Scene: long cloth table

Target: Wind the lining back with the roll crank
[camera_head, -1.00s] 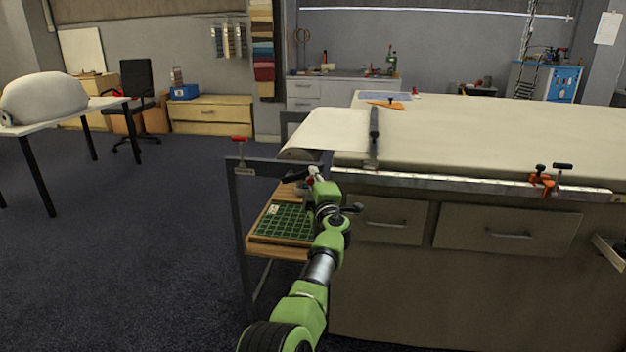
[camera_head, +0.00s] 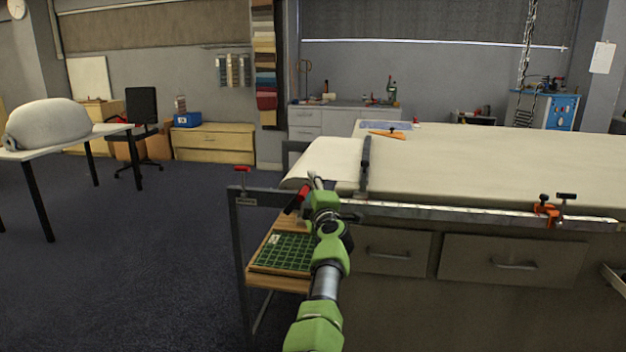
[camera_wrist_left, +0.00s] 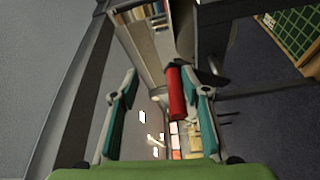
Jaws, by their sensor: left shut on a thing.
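The pale lining (camera_head: 332,158) lies over the left end of the cloth table (camera_head: 480,165) and curves down over that end. A dark bar (camera_head: 364,165) lies across it. My left gripper (camera_head: 308,189) is just below the lining's edge, at the roll crank's red handle (camera_head: 298,201). In the left wrist view the red handle (camera_wrist_left: 176,93) is between the two fingers, nearer the right one, and the gripper is shut on it. The rest of the crank and the roll are mostly hidden. My right gripper is out of view.
A dark metal frame (camera_head: 238,225) with another red handle (camera_head: 242,169) stands at the table's left end. A wooden shelf there holds a green gridded tray (camera_head: 285,252). An orange clamp (camera_head: 546,210) sits on the front rail.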

